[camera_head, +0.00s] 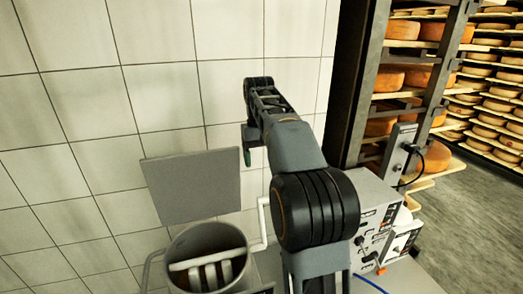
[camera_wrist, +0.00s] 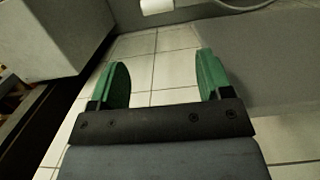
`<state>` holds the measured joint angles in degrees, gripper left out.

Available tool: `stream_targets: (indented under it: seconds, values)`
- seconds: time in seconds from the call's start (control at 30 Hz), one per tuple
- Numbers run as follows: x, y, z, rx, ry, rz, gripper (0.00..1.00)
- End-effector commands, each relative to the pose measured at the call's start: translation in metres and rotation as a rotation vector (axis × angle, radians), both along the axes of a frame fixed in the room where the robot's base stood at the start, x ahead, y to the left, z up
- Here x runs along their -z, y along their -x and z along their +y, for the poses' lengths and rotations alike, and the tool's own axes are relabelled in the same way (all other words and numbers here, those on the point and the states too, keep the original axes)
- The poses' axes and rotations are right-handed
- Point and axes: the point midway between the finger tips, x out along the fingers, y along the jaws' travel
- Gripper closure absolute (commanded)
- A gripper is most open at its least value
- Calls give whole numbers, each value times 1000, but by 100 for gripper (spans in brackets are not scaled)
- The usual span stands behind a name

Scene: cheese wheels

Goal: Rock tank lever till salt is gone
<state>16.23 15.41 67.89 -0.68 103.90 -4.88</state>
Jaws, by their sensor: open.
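A round grey metal tank (camera_head: 180,245) stands at the bottom left of the head view, with a pale forked part inside it. A white bent bar (camera_head: 263,222) rises beside the tank on its right; I cannot tell if it is the lever. My gripper (camera_head: 247,157) hangs from the arm in front of the tiled wall, above the bar and apart from it. In the wrist view its green fingers (camera_wrist: 161,68) are spread, with only tiles between them. A white cylinder end (camera_wrist: 157,6) shows at the top edge, beyond the fingers. I cannot make out any salt.
A flat grey panel (camera_head: 190,186) stands against the tiled wall behind the tank. Control boxes (camera_head: 375,215) with knobs and a blue cable sit right of my arm. Racks of cheese wheels (camera_head: 405,78) fill the right, with bare floor (camera_head: 475,215) below.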

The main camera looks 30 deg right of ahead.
Motion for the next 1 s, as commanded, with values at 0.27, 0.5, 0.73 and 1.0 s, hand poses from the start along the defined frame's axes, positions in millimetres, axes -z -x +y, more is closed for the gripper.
stream_targets:
  seconds: [0.27,0.5,0.73,1.0]
  values:
    - [-18,-2,0,0,0,1,28]
    - [-19,-2,0,0,0,1,28]
    - [-19,-2,0,0,0,0,28]
    - [-18,-2,0,0,0,0,28]
